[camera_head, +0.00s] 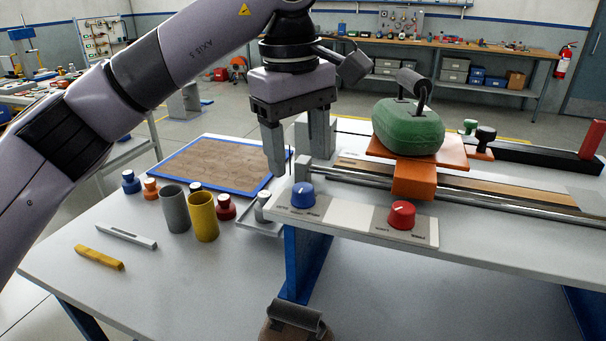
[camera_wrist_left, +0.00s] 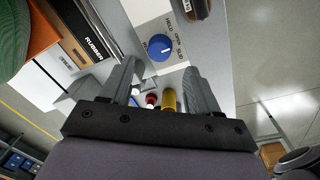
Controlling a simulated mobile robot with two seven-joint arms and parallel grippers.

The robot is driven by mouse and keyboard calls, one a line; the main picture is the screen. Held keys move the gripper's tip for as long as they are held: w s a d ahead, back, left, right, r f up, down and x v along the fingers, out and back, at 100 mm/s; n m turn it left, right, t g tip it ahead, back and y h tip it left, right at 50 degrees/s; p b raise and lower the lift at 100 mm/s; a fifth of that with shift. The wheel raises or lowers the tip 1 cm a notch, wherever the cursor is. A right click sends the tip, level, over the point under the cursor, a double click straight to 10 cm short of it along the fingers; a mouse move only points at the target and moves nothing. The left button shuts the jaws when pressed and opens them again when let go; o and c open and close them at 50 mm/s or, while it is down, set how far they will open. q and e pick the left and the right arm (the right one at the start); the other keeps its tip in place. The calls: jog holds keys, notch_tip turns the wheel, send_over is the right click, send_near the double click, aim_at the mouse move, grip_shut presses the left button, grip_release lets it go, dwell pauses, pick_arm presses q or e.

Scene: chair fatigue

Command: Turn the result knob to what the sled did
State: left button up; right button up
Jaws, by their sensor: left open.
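The blue knob (camera_head: 303,195) sits on a white panel at the table's near edge. The pointer lies toward the SLID side. The orange sled (camera_head: 414,180) rests by the rails with a green handled weight (camera_head: 408,128) on it. My left gripper (camera_head: 296,165) is open, pointing down just above and behind the blue knob, nothing between its fingers. My right gripper is in neither view.
A red knob (camera_head: 402,214) shares the panel. Grey (camera_head: 174,210) and yellow (camera_head: 203,218) cups stand left of it, near a blue-rimmed brown board (camera_head: 215,165). Grey and yellow bars lie on the clear front-left table. A brown handled weight (camera_head: 292,327) is below the edge.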

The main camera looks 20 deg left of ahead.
aim_at(303, 185)
pick_arm(q)
jog(key=shift+w+d+f, duration=0.15)
jog(key=shift+f, duration=2.4)
jog(key=c, duration=1)
jog(key=shift+c, duration=0.2)
jog(key=shift+m+p, duration=0.3)
jog(key=m, duration=0.3)
jog(key=shift+w+m+p, duration=0.1)
jog(key=shift+m+p, duration=0.2)
jog(key=shift+p, duration=0.05)
jog(key=shift+w+m+p, duration=0.1)
jog(key=shift+m+p, duration=0.25)
jog(key=shift+m, duration=1.95)
jog(key=shift+r, duration=0.1)
